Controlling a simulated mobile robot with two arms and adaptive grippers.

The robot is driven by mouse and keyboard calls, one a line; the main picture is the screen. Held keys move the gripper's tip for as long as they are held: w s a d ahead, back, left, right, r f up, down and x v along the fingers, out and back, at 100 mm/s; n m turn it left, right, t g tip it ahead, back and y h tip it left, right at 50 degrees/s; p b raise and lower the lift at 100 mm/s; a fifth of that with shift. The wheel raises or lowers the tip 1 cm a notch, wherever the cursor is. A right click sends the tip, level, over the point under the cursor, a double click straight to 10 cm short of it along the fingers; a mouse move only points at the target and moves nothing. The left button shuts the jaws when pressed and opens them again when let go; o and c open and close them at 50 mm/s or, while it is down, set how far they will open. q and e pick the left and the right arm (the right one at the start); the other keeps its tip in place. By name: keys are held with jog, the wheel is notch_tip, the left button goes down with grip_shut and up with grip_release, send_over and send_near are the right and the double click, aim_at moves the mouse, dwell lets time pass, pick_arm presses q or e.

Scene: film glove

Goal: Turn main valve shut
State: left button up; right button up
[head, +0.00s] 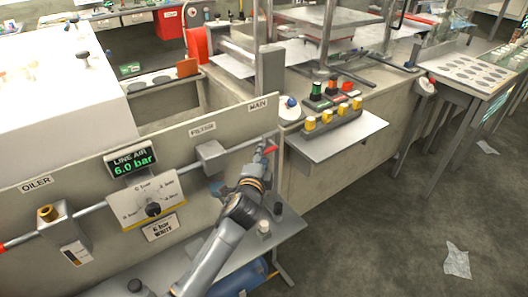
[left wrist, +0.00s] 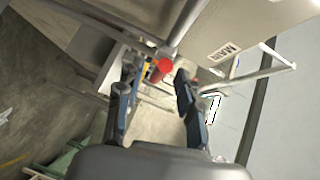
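The main valve's red handle (head: 271,149) is on the pipe at the right end of the panel, below the MAIN label (head: 258,105). My left gripper (head: 263,151) reaches up to it from below and partly hides the valve. In the left wrist view, the fingers of my left gripper (left wrist: 155,82) are apart. The red handle (left wrist: 161,67) shows in the gap near the fingertips, closer to the left finger. I cannot tell whether a finger touches it. My right gripper is in neither view.
The LINE AIR display (head: 131,162) reads 6.0 bar. A regulator plate with a dial (head: 147,201) and a filter box (head: 211,155) sit along the pipe. A button shelf (head: 335,139) stands right of the valve. Open floor (head: 390,230) lies at the right.

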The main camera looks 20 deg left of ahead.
pick_arm(q)
jog(key=shift+w+a+f, duration=0.1)
jog(key=shift+w, duration=0.6)
jog(key=shift+w+a+f, duration=0.1)
jog(key=shift+w, duration=0.6)
jog(key=shift+c, duration=0.2)
grip_shut()
